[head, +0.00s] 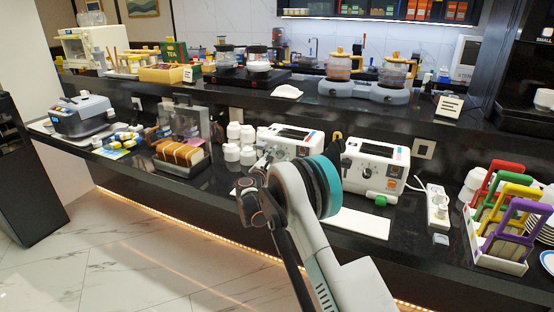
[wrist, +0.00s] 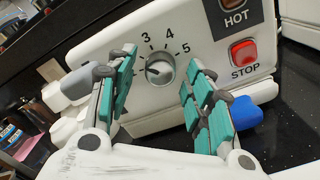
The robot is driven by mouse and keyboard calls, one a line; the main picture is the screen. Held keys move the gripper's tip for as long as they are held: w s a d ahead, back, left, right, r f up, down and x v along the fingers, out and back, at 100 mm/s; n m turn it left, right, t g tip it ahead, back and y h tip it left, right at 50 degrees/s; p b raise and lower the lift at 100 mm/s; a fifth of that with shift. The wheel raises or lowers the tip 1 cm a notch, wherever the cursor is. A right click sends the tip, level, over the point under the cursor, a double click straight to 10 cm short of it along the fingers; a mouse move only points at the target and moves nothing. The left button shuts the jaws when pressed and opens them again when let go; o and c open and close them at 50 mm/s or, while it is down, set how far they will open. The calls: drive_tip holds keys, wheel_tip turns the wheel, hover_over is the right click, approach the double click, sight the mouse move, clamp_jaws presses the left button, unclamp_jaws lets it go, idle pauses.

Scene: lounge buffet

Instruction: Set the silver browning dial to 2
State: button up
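In the wrist view the silver browning dial (wrist: 160,70) sits on the front of a white toaster (wrist: 88,48). The numbers 3, 4 and 5 show around it; lower numbers are hidden behind the left finger. A dark mark on the dial seems to point left, but which number it meets is unclear. My gripper (wrist: 161,62) is open, one teal-padded finger on each side of the dial, with visible gaps. In the head view the left white toaster (head: 290,140) is partly behind my arm, and my gripper is not clearly visible.
A second white toaster (head: 374,168) with a green knob stands to the right. In the wrist view a red STOP button (wrist: 243,52) and blue knob (wrist: 246,113) lie right of the fingers.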

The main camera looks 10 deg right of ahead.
drive_tip(key=v, duration=1.2)
drive_tip(key=s+d+r+m+g+y, duration=0.25)
drive_tip(key=s+d+r+m, duration=0.25)
drive_tip(key=s+r, duration=0.3)
drive_tip(key=s+d+r+m+g+y, duration=0.1)
drive_tip(key=s+d+r+m+g, duration=0.2)
drive_tip(key=s+d+r+m, duration=0.55)
drive_tip(key=s+a+f+m+y, duration=0.2)
drive_tip(key=s, duration=0.9)
drive_tip(key=s+a+f+m+g+y, duration=0.1)
drive_tip(key=s+a+f+m+y, duration=0.1)
drive_tip(key=s, duration=1)
drive_tip(key=s+a+f+m+g+y, duration=0.1)
drive_tip(key=s+a+f+m+y, duration=0.1)
drive_tip(key=s, duration=0.9)
drive_tip(key=shift+s+a+m+y, duration=0.15)
drive_tip(key=shift+s+m+y, duration=0.2)
drive_tip(key=shift+m+y, duration=0.3)
